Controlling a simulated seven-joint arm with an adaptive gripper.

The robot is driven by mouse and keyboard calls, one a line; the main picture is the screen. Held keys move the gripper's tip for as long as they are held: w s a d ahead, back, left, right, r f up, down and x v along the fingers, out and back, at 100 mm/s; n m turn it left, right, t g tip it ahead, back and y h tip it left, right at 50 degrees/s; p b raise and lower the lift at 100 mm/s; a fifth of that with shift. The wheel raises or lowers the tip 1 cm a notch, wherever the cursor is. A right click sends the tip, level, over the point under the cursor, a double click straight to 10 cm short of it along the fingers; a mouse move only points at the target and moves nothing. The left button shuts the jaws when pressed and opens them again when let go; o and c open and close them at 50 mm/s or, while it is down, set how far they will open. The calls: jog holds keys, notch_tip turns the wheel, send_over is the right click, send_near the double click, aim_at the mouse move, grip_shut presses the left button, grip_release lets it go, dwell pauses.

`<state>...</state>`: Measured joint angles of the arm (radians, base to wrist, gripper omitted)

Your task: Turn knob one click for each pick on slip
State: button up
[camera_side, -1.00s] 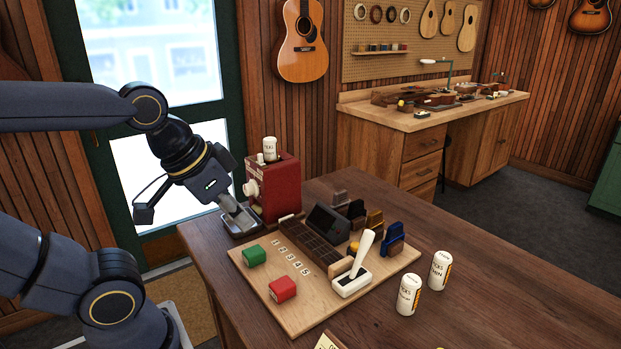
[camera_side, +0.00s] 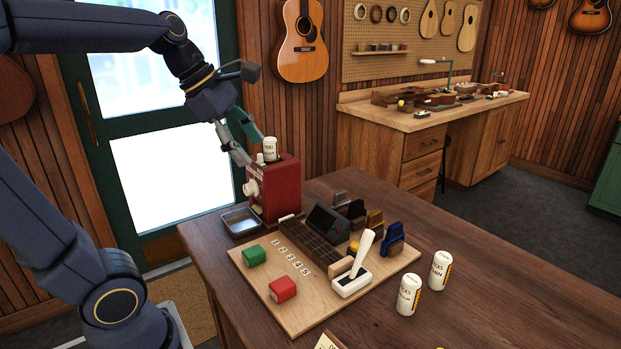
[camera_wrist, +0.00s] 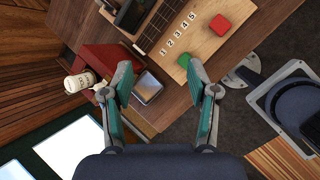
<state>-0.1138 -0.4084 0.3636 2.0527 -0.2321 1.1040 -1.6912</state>
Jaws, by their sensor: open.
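The red box-shaped dispenser (camera_side: 279,186) stands at the table's back left corner, with a white round knob (camera_side: 251,188) on its left face. A white can (camera_side: 270,149) stands on top of the box. A metal tray (camera_side: 240,222) sits in front of the knob side; its inside looks empty. My gripper (camera_side: 249,151) is open and empty, up beside the top of the box, left of the can. In the wrist view my gripper (camera_wrist: 161,100) has its fingers wide apart, with the tray (camera_wrist: 147,88) between and beyond them. No writing on a slip is readable.
A wooden board holds a green block (camera_side: 254,255), a red block (camera_side: 282,289), number tiles (camera_side: 293,260), a fretboard (camera_side: 311,244) and a white lever (camera_side: 354,270). Two white cans (camera_side: 409,294) stand at right. A card (camera_side: 327,341) shows at the front edge, mostly cut off.

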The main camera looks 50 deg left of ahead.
jog(key=w+a+n, duration=0.1)
jog(key=a+n, duration=0.7)
jog(key=a, duration=0.3)
jog(key=n+g+y, duration=0.1)
jog(key=n+y, duration=0.1)
send_near(247, 185)
jog(key=x, duration=1)
jog(key=shift+s+a+f, duration=0.1)
jog(key=shift+s+a, duration=0.05)
grip_shut()
